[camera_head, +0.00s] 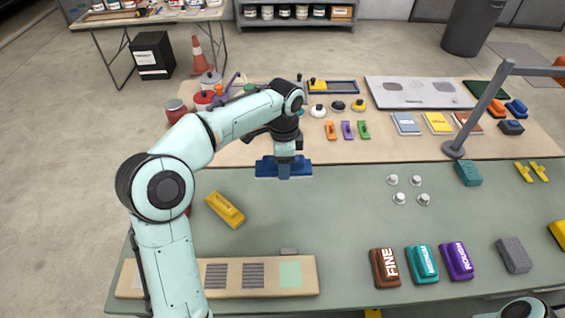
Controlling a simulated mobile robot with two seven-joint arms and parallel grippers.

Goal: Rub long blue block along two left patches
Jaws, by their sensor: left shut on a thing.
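The long blue block (264,169) is in my left gripper (284,172), over the far part of the green mat, near its edge with the tan strip. Whether it touches the mat cannot be told. The patches are on a pale wooden board (306,286) at the near left, well away from the block. Two dark striped patches (216,276) (253,275) and a light green patch (290,273) show on it. My right gripper is out of view.
A yellow block (225,209) lies between the blue block and the board. Brown (385,267), teal (422,263) and purple (456,260) blocks stand at the near right. White knobs (400,197) are right of centre. The middle mat is clear.

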